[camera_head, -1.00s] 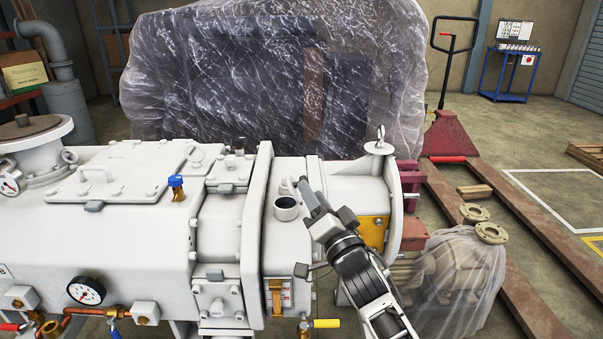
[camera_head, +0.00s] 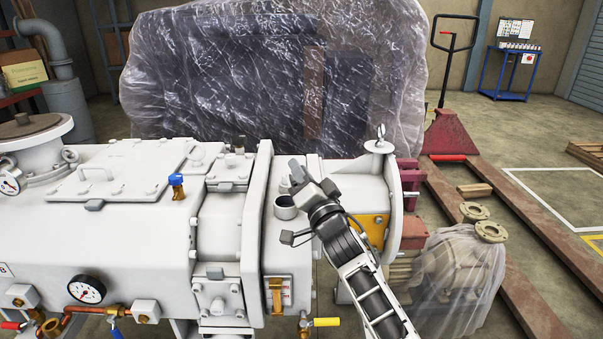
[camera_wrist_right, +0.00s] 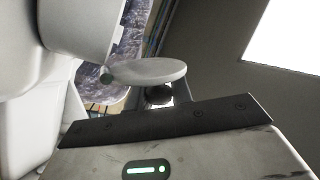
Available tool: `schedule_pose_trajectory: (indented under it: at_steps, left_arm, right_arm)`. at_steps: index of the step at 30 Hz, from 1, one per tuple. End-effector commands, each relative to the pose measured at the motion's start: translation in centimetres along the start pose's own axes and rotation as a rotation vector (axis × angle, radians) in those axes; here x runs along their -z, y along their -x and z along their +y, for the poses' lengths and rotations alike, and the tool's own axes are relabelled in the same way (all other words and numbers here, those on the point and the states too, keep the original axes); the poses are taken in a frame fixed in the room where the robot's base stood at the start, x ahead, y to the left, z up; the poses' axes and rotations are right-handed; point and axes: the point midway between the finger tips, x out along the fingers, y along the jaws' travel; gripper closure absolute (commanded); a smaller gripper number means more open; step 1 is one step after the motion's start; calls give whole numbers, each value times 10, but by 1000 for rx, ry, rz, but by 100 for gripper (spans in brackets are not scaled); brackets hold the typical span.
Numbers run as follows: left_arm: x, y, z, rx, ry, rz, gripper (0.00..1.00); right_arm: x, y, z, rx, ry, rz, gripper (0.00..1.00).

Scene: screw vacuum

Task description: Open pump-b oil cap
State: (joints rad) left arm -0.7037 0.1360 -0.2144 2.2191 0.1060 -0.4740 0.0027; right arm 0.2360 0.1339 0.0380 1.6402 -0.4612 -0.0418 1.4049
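The white pump (camera_head: 223,232) spans the left and middle of the head view. A short round oil filler neck (camera_head: 286,208) with a grey top stands on its right section; I cannot tell if that top is an opening or a lid. My left gripper is not in view.
A lifting eye (camera_head: 379,142) stands on the pump to the right of my right gripper. A blue-topped valve (camera_head: 177,187) rises on the left section. A plastic-wrapped machine (camera_head: 270,80) stands behind. A wrapped pile (camera_head: 460,280) is at the lower right.

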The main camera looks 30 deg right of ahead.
Motion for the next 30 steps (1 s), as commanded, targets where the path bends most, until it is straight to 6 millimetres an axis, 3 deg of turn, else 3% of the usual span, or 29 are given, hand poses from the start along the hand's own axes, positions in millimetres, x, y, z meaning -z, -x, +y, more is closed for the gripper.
schedule_pose_trajectory:
  at_steps: [11,30]
  left_arm:
    - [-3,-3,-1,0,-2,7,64]
    - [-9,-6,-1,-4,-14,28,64]
  right_arm:
    - [2,3,5,6,-72,36,100]
    - [13,11,20,48,-409,206,100]
